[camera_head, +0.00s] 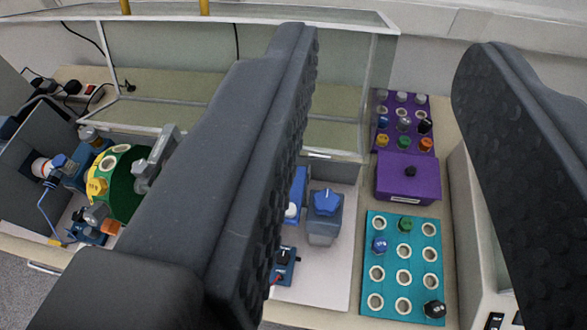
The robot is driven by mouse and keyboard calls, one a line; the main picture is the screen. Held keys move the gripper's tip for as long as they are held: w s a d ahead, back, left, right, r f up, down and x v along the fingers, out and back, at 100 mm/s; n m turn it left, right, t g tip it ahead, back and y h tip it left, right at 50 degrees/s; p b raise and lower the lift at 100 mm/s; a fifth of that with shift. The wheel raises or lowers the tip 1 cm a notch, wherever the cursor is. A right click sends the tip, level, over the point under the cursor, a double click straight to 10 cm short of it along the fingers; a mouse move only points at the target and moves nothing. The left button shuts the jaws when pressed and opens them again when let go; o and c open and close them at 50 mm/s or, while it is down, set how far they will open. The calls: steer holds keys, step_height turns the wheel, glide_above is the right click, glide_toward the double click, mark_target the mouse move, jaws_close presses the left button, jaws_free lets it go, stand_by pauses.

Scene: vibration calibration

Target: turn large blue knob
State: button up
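My gripper (392,42) is open, with nothing between its two dark, ridged fingers. The left finger crosses the middle of the view and the right finger fills the right edge. A large blue knob (325,202) with a pointed ridge sits on a grey-blue box (323,232), just right of the left finger and apart from it in the picture. A smaller round blue knob (379,244) stands on the teal panel (391,303). The left finger partly hides another blue device (299,187) beside the box.
The teal panel also holds a green knob (405,224) and a black knob (434,309). A purple box (408,181) and a purple knob panel (391,143) lie behind it. A green disc (122,190) and several devices stand at left. A framed glass case (185,60) spans the back.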

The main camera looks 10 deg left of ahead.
steer(key=shift+w, duration=0.3)
steer(key=o, duration=0.6)
steer(key=shift+d, duration=0.1)
steer(key=shift+c, duration=0.2)
steer(key=n+g+p, duration=0.3)
steer(key=g+p, duration=1.2)
steer(key=p, duration=0.4)
glide_above(327, 202)
step_height(327, 202, down, 24)
step_height(327, 202, down, 13)
steer(key=shift+f+p, duration=0.1)
steer(key=shift+p, duration=0.95)
